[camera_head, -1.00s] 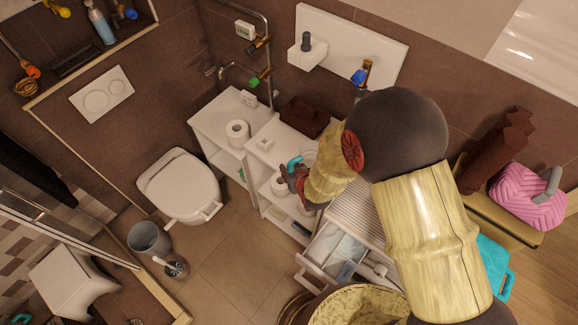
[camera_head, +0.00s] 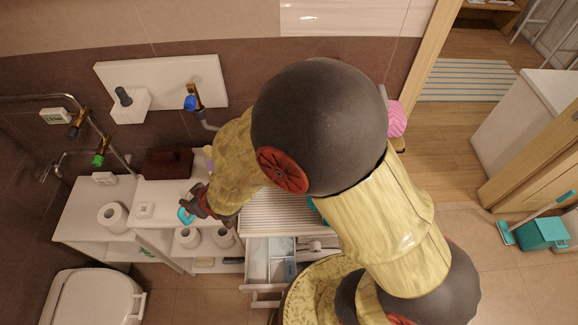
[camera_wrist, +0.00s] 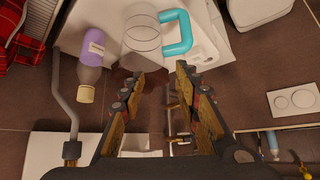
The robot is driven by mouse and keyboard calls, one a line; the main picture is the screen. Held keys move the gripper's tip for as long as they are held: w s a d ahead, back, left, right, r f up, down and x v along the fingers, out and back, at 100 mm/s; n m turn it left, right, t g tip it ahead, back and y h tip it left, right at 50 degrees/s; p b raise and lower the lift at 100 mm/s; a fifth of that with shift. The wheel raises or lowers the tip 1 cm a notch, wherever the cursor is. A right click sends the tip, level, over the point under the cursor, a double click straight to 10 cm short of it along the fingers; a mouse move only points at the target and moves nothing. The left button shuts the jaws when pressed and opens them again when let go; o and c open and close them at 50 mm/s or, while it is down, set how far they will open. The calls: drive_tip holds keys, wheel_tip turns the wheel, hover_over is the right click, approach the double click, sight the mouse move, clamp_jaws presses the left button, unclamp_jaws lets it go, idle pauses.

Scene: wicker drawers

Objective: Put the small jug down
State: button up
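The small jug (camera_wrist: 142,38) is clear, with a teal handle (camera_wrist: 177,34). In the wrist view it is just beyond my fingertips, on the white cabinet top (camera_wrist: 105,17). In the head view the teal handle (camera_head: 185,216) shows beside my gripper (camera_head: 197,205), and my gripper and arm hide most of the jug. My gripper also shows in the wrist view (camera_wrist: 160,73). Its two fingers are apart with an empty gap between them. I cannot tell whether a fingertip touches the jug.
A dark brown box (camera_head: 168,163) and a toilet roll (camera_head: 112,217) are on the white cabinets. An open drawer (camera_head: 268,265) juts out below. A toilet (camera_head: 93,297) is at the lower left.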

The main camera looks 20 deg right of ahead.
drive_tip(key=s+d+r+m+h, duration=0.2)
drive_tip(key=s+d+r+m, duration=0.1)
drive_tip(key=d+r, duration=1.3)
drive_tip(key=s+d+r+m+g+h, duration=0.1)
drive_tip(key=s+d+r, duration=0.4)
drive_tip(key=s, duration=0.3)
drive_tip(key=s+d+r+m+h, duration=0.1)
drive_tip(key=s+d+r, duration=0.4)
drive_tip(key=s, duration=0.3)
drive_tip(key=shift+s+d+r+m+g, duration=0.15)
drive_tip(key=shift+s+r+m+g, duration=0.15)
drive_tip(key=shift+s+r+g, duration=0.1)
drive_tip(key=shift+s, duration=0.1)
